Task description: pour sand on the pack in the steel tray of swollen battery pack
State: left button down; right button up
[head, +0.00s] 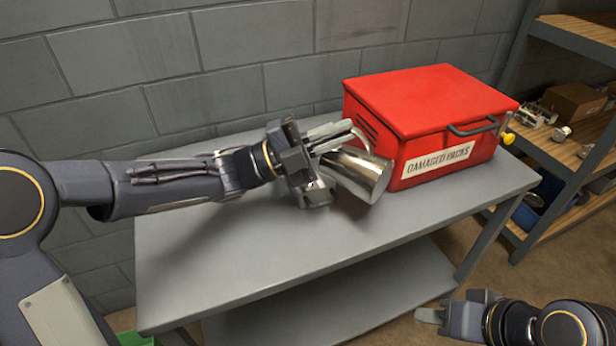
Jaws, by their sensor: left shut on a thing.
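My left gripper (335,138) is shut on a shiny metal cup or scoop (362,172). It holds the cup tilted, its wide end toward the lower right, above the grey table and close to the front left of the red box. The inside of the cup is hidden, so I cannot tell whether sand is in it. My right gripper (430,315) is low at the bottom right, off the table's front right corner; its finger opening is unclear. I see no steel tray, swollen pack or loose sand in this view.
A closed red box (430,100) labelled "DAMAGED PACKS" stands at the back right of the grey table (230,260). The table's left and front are clear. A shelf (560,140) with a cardboard box (573,102) and small parts stands at right. A block wall is behind.

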pick_arm(q)
jog(key=shift+w+a+f+n+t+h+b, duration=0.1)
jog(key=shift+w+a+n+t+h+b, duration=0.25)
jog(key=shift+n+b, duration=0.3)
jog(key=shift+w+a+f+n+t+h+b, duration=0.1)
jog(key=shift+w+a+n+t+h+b, duration=0.25)
jog(key=shift+b, duration=0.45)
dwell(0.6)
jog(key=shift+w+a+r+n+t+h+b, duration=0.2)
jog(key=shift+w+a+n+t+b, duration=0.15)
jog(key=shift+a+n+t+b, duration=0.4)
jog(key=shift+w+a+r+n+t+h+b, duration=0.15)
jog(key=shift+w+a+n+t+b, duration=0.25)
jog(key=shift+n, duration=0.55)
dwell(2.3)
